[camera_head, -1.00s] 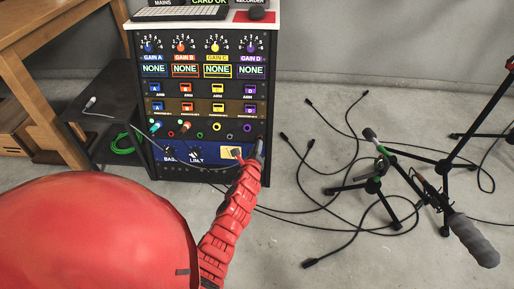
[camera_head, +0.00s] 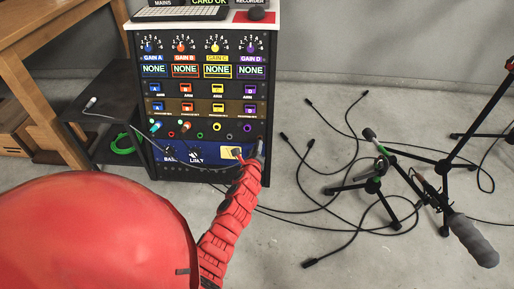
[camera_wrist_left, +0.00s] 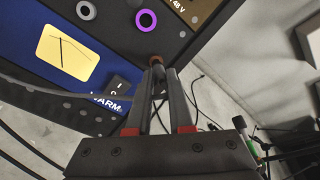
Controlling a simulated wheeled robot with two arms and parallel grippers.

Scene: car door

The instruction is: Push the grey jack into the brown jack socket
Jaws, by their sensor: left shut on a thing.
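The brown jack socket (camera_wrist_left: 156,61) is a small brown ring near the lower right corner of the rack's front panel in the left wrist view, mostly covered by my fingertips. My left gripper (camera_wrist_left: 158,78) is shut with its tips right at this socket. It also shows in the head view (camera_head: 260,149), at the rack's lower right edge. The grey jack is held between the fingers and largely hidden. A grey cable (camera_wrist_left: 105,98) runs from the left to the fingers. I cannot tell how deep the jack's tip sits. My right gripper is not in view.
The purple socket (camera_wrist_left: 146,20) and a grey socket (camera_wrist_left: 86,10) are empty nearby. Cyan (camera_head: 154,127) and orange (camera_head: 186,126) plugs sit in the rack's left part. Another jack (camera_head: 90,102) lies on the dark shelf. Cables and stands (camera_head: 372,185) cover the right floor.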

